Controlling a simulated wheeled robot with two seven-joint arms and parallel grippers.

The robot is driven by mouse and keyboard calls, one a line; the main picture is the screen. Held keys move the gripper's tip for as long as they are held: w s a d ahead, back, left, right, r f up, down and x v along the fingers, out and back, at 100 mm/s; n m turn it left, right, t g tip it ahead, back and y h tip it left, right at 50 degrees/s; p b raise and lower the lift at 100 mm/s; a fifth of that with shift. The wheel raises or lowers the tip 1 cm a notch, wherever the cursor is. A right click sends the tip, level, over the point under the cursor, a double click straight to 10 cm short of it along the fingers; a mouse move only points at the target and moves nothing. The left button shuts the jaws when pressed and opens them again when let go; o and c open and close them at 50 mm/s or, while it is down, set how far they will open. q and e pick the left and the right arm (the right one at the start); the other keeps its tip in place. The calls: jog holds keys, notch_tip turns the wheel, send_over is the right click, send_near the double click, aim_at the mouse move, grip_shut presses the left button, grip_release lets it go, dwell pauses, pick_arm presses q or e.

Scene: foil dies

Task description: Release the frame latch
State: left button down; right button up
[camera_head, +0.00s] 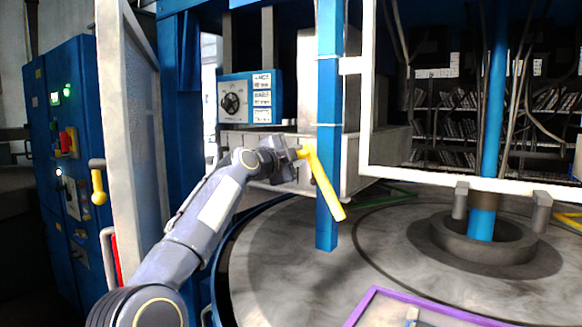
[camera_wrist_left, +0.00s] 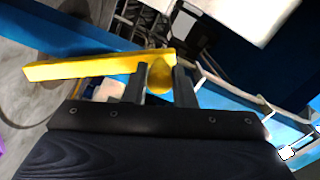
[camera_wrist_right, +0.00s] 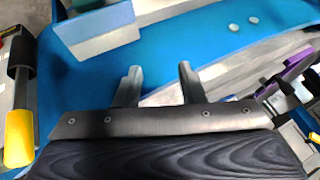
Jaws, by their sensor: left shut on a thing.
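The yellow latch lever (camera_head: 324,186) is at the blue upright post (camera_head: 329,110) in the head view. It slants down to the right across the post. My left gripper (camera_head: 299,152) is at the lever's upper left end. In the left wrist view the lever (camera_wrist_left: 85,68) runs left, and its rounded yellow end lies between the fingers of my left gripper (camera_wrist_left: 158,82), which is shut on it. My right gripper (camera_wrist_right: 158,78) shows only in the right wrist view. Its fingers are apart with nothing between them.
A blue control box with a dial (camera_head: 231,103) is behind the left arm. A blue cabinet (camera_head: 68,170) with a yellow-handled lever (camera_head: 98,187) stands at left. A round grey platform (camera_head: 290,265) lies below, with a purple-edged frame (camera_head: 375,292) in front. A white frame (camera_head: 455,180) is at right.

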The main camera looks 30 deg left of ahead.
pick_arm(q)
jog(key=shift+s+d+r+m+b, duration=0.1)
jog(key=shift+d+r+m+b, duration=0.15)
jog(key=shift+d+m, duration=0.85)
jog(key=shift+s+d+r+m+b, duration=0.1)
jog(key=shift+d+r+m, duration=0.2)
jog(key=shift+d+m, duration=0.8)
jog(key=shift+a+m, duration=0.4)
jog(key=shift+m, duration=0.1)
jog(key=shift+w, duration=0.1)
jog(key=c, duration=1.2)
grip_release()
jog(key=shift+d, duration=0.1)
jog(key=shift+c, duration=0.2)
jog(key=shift+o, duration=0.2)
